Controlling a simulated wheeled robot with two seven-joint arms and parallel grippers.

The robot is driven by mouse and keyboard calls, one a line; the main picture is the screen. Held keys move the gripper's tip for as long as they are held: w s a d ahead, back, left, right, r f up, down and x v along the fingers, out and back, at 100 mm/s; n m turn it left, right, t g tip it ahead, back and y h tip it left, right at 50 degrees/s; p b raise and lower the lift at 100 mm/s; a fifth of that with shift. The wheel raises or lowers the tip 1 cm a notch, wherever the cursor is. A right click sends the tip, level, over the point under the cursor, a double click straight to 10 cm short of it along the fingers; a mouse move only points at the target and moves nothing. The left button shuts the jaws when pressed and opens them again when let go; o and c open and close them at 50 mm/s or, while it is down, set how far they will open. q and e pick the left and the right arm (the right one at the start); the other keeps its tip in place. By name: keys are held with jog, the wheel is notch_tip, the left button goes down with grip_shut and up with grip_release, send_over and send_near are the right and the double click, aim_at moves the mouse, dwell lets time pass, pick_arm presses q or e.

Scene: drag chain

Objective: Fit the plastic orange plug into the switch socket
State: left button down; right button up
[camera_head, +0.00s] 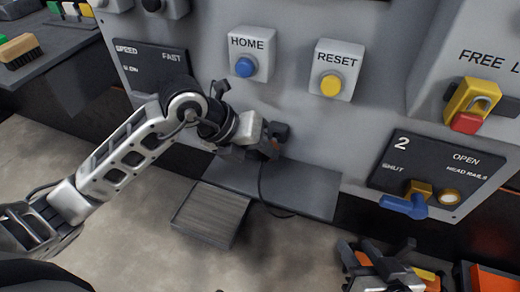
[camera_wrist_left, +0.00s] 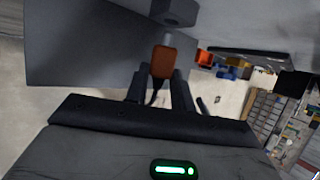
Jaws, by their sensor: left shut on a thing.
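My left gripper (camera_head: 270,146) is shut on the orange plug, close to the front of the grey machine panel. The plug (camera_wrist_left: 164,62) shows between the two dark fingers in the left wrist view, with its grey tip pointing at a dark socket block (camera_wrist_left: 176,11). The tip lies at the block's near edge; I cannot tell whether it has entered. In the head view the fingers mostly hide the plug, and the dark socket (camera_head: 281,130) sits just beyond them. A dark cable hangs from the plug. My right gripper (camera_head: 378,256) is low at the bottom right, its fingers spread.
The panel carries a blue HOME button (camera_head: 245,67), a yellow RESET button (camera_head: 331,85), a blue-handled valve switch (camera_head: 405,206) and a yellow-red lock (camera_head: 470,107). A grey ledge (camera_head: 305,190) and ribbed pedal (camera_head: 212,215) lie below. Orange bins (camera_head: 495,280) stand at bottom right.

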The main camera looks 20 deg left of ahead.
pick_arm(q)
jog(key=shift+w, duration=0.45)
jog(key=shift+w, duration=0.9)
jog(key=c, duration=1.1)
grip_release()
